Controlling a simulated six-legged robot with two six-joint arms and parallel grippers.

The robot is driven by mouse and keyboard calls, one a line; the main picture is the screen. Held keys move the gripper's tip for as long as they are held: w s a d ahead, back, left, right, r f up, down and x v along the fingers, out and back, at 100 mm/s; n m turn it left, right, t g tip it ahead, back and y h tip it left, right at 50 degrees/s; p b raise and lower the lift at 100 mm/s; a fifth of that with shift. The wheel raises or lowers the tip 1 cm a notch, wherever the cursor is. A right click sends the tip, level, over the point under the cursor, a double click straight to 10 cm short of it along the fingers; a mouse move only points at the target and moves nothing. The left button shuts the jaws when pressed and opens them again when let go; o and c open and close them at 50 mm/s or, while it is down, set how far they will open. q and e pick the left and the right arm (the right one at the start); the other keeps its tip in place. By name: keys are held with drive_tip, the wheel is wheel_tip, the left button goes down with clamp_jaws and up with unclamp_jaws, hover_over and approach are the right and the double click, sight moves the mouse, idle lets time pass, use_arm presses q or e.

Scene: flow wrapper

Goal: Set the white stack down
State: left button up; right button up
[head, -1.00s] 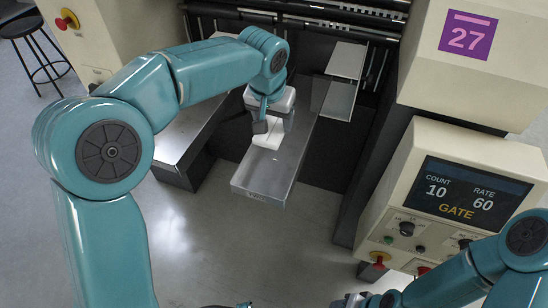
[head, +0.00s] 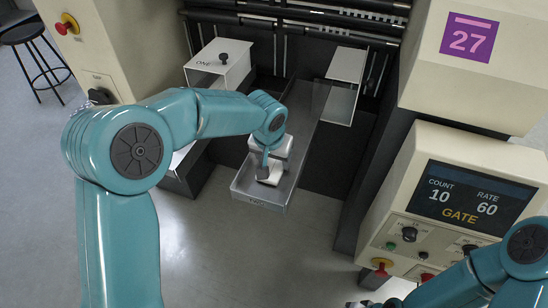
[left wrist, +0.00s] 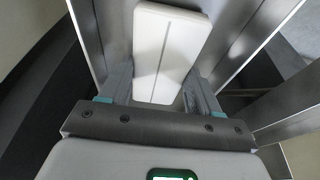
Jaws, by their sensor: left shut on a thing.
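My left gripper (head: 266,174) is shut on the white stack (head: 275,172), over the near part of a long grey metal tray (head: 262,202). In the left wrist view, the white stack (left wrist: 165,60) is a pale slab with a dark line along its middle, held between both fingers of my left gripper (left wrist: 155,90). The tray walls run along both sides of it. I cannot tell whether its underside touches the tray floor. My right arm enters at the lower right of the head view; its gripper is too cut off to read.
A white box marked ONE (head: 220,62), with a black knob, stands behind my left arm. A pale metal holder (head: 344,84) stands right of the tray. A control panel (head: 452,195) reading GATE is on the right. Open floor lies in front of the tray.

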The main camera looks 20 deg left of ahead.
use_arm(q)
drive_tip(key=shift+f, duration=0.25)
drive_tip(key=o, duration=1)
drive_tip(key=shift+w, duration=0.1)
drive_tip(key=shift+r, duration=0.1)
drive_tip(key=p+v, duration=0.1)
drive_tip(key=v, duration=1.1)
drive_tip(key=shift+r, duration=0.2)
